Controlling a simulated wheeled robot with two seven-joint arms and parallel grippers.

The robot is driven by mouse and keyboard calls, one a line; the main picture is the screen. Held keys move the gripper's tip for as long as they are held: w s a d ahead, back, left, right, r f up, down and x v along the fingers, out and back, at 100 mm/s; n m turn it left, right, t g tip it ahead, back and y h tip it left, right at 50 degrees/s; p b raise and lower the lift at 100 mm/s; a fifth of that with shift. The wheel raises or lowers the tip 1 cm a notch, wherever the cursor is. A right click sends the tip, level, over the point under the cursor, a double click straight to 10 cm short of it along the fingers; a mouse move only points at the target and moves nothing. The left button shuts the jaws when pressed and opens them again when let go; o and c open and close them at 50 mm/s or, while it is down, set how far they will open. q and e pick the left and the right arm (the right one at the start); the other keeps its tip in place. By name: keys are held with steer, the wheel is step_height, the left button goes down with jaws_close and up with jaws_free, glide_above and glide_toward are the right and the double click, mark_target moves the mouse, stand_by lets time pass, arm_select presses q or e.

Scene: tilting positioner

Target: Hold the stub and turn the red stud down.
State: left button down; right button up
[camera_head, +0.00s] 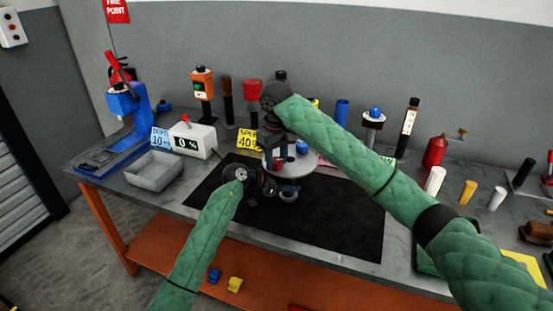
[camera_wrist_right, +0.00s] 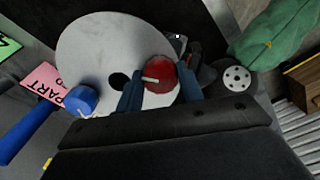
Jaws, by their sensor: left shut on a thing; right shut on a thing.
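The pale round plate (camera_wrist_right: 90,45) of the positioner carries a red stud (camera_wrist_right: 160,70) and a blue stud (camera_wrist_right: 80,99). In the right wrist view the two fingers of my right gripper (camera_wrist_right: 160,85) are shut on the red stud, one on each side. A short pale bar crosses the red stud. In the head view my right gripper (camera_head: 276,148) is over the plate (camera_head: 290,170), beside the blue stud (camera_head: 303,147). My left gripper (camera_head: 268,187) is shut at the plate's near side, on the stub; its fingers and most of the stub are hidden.
A black mat (camera_head: 335,215) lies under the positioner, with free room right of it. A grey tray (camera_head: 153,171) and a white display box (camera_head: 192,140) stand left. Bottles and posts line the back. A pink card (camera_wrist_right: 42,78) lies beside the plate.

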mark_target(276, 160)
arm_select(q)
steer(key=shift+f, duration=0.15)
arm_select(e)
steer(key=m, duration=0.5)
steer(key=shift+r+m, duration=0.2)
steer(key=shift+m, duration=0.1)
steer(key=m, duration=0.5)
arm_select(q)
steer(key=shift+f, duration=0.1)
arm_select(e)
steer(key=shift+m, duration=0.3)
steer(key=o, duration=0.9)
steer(key=shift+o, duration=0.4)
steer(key=shift+f, duration=0.1)
step_height(276, 160, up, 12)
